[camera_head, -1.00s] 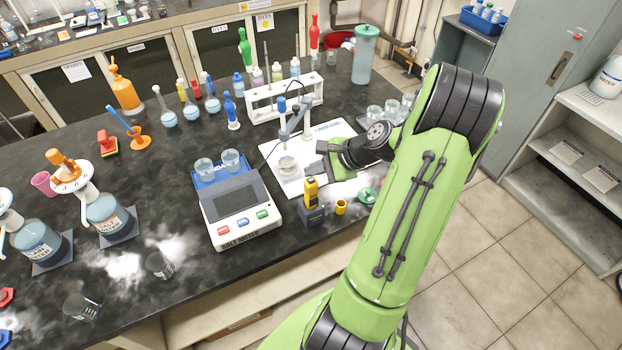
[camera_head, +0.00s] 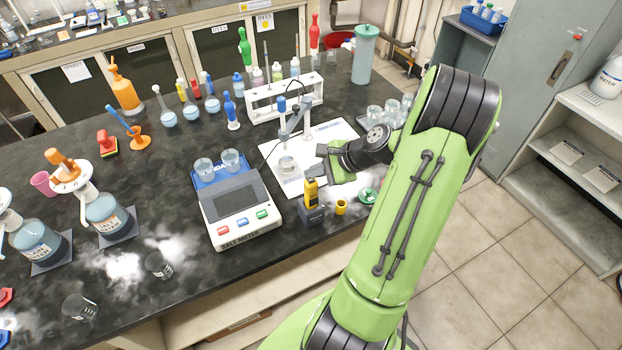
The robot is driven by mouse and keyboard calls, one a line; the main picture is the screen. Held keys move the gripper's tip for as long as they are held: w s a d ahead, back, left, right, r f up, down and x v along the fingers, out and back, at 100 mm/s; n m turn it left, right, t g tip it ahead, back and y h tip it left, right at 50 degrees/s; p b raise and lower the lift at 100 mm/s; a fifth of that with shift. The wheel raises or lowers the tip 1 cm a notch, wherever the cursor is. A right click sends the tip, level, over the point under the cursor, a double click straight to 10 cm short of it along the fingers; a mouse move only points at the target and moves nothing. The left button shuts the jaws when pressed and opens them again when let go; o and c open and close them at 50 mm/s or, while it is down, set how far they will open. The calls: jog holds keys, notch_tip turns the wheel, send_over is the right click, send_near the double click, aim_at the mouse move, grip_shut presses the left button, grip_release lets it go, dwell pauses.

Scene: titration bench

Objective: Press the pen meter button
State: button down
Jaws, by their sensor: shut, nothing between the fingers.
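The pen meter (camera_head: 311,193) is a small yellow device standing upright in a dark holder (camera_head: 312,215) near the front edge of the bench. Its button is too small to make out. My gripper (camera_head: 324,165) is just above and to the right of the pen meter's top, over the white board. It is shut and empty. Its fingertips are small here, and I cannot tell whether they touch the meter.
A salt meter (camera_head: 240,214) with beakers behind it stands to the left. A small yellow cap (camera_head: 341,207) and a green round item (camera_head: 368,196) lie to the right. A stand with a probe arm (camera_head: 292,125) rises from the white board (camera_head: 335,132) behind. A white rack (camera_head: 285,96) is farther back.

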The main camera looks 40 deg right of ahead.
aim_at(315, 181)
jog(key=shift+f, duration=0.45)
dwell(0.5)
jog(key=shift+r+p, duration=0.8)
jog(key=shift+r, duration=0.15)
notch_tip(315, 181, up, 5)
jog(key=p, duration=0.5)
jog(key=shift+r, duration=0.15)
jog(key=shift+f, duration=0.2)
